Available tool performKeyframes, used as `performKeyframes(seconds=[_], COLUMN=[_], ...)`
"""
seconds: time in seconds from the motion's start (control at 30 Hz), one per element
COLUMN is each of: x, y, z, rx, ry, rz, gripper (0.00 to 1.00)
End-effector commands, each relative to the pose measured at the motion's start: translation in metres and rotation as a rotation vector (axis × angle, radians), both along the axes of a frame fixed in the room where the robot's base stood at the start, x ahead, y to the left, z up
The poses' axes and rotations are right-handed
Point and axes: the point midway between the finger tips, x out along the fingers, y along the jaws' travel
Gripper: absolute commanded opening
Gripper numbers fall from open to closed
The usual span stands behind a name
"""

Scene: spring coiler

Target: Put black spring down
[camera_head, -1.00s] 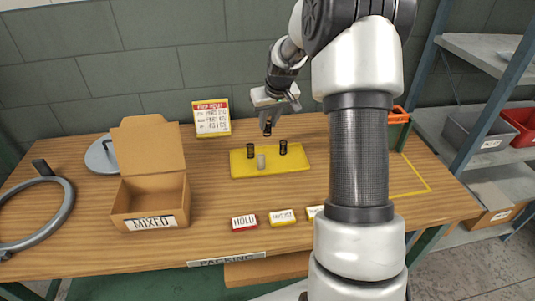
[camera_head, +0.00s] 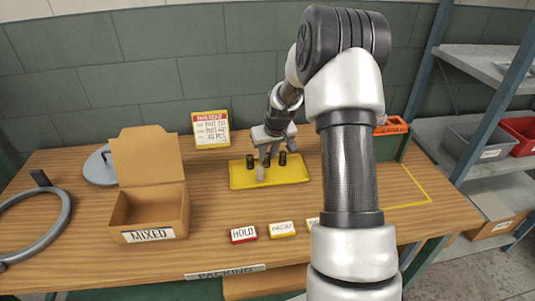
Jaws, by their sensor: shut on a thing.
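A yellow tray (camera_head: 240,180) lies on the bench under my gripper (camera_head: 268,156). A black spring (camera_head: 250,161) stands upright in the tray on the left, and another black spring (camera_head: 282,158) stands on the right. A pale grey spring (camera_head: 260,174) stands near the tray's front middle. My gripper points down over the tray, between the two standing black springs. It is shut on a dark spring low over the tray; the fingers mostly hide it. I cannot tell whether the held spring touches the tray floor.
An open, empty cardboard box labelled MIXED (camera_head: 149,236) stands at left. A red HOLD block (camera_head: 243,234) and a yellow label block (camera_head: 282,229) sit near the front edge. A ticket sign (camera_head: 211,130) stands behind the tray.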

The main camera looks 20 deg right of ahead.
Motion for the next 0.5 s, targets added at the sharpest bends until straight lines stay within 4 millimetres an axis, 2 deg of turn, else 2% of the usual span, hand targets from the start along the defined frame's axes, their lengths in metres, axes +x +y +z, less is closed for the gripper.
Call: performKeyframes(seconds=[0.03,0.1,0.13,0.37,0.5], x=[0.0,-0.0001,-0.0001,-0.0001,-0.0005], y=[0.0,0.0,0.0,0.0,-0.0002], z=[-0.0008,-0.0006,-0.0006,-0.0004,0.0064], rx=[0.0,0.0,0.0,0.0,0.0], ry=[0.0,0.0,0.0,0.0,-0.001], rz=[0.0,0.0,0.0,0.0,0.0], gripper=[0.26,0.37,0.39,0.39,0.39])
